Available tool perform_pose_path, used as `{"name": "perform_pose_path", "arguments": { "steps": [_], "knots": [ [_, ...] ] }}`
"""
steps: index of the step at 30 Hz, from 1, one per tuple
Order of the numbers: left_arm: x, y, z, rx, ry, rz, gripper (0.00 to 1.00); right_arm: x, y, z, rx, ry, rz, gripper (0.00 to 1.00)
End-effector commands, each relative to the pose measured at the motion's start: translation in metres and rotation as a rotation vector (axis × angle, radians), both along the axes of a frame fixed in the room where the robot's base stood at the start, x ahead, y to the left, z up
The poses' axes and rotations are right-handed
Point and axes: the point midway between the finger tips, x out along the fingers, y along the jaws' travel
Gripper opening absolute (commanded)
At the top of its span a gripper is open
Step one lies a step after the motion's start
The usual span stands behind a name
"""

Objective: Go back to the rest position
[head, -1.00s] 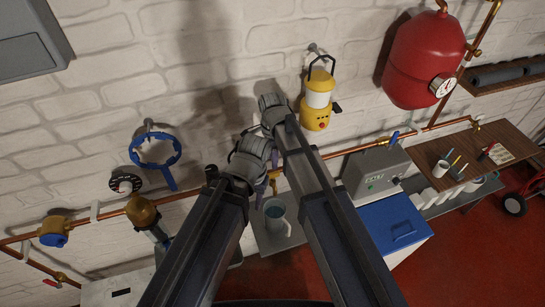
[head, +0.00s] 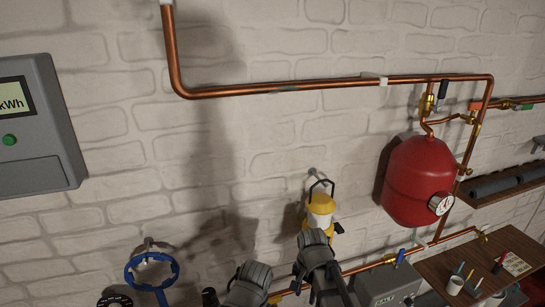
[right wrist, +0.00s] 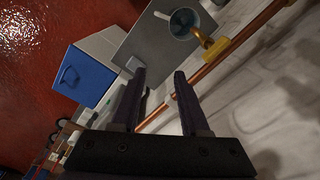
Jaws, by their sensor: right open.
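The task names no object. My right gripper (right wrist: 159,80) is open and empty in the right wrist view, its two dark fingers apart with wall and copper pipe behind them. In the head view my right arm's wrist part (head: 316,255) shows at the bottom, just below the yellow lantern; its fingers cannot be made out there. My left arm's wrist part (head: 247,283) is at the bottom edge, left of the right one. The left fingers are hidden or out of frame.
A yellow lantern (head: 320,212) hangs on the brick wall. A mug (right wrist: 187,24) stands on a grey shelf (right wrist: 150,48) near a blue-lidded box (right wrist: 83,76).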

Motion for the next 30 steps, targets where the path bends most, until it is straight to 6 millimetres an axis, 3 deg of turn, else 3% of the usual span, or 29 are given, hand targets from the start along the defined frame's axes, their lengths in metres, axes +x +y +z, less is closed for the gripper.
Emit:
{"name": "perform_pose_path", "arguments": {
  "steps": [1, 3, 14, 23, 30],
  "knots": [
    [0.0, 0.0, 0.0, 0.0, 0.0, 0.0, 0.45, -0.014, -0.014, 0.0, -0.003, -0.006, 0.082, 0.45],
    [0.0, 0.0, 0.0, 0.0, 0.0, 0.0, 0.45, -0.022, -0.027, 0.0, -0.009, -0.013, 0.195, 0.45],
    [0.0, 0.0, 0.0, 0.0, 0.0, 0.0, 0.45, -0.06, -0.073, 0.0, -0.038, -0.036, 0.621, 0.45],
    [0.0, 0.0, -0.062, 0.001, -0.001, -0.004, 0.45, -0.075, -0.03, -0.062, -0.057, 0.014, 0.762, 0.45],
    [0.0, 0.0, -0.119, 0.001, -0.001, -0.008, 0.45, -0.098, 0.011, -0.119, -0.086, 0.066, 0.885, 0.45]
  ]
}}
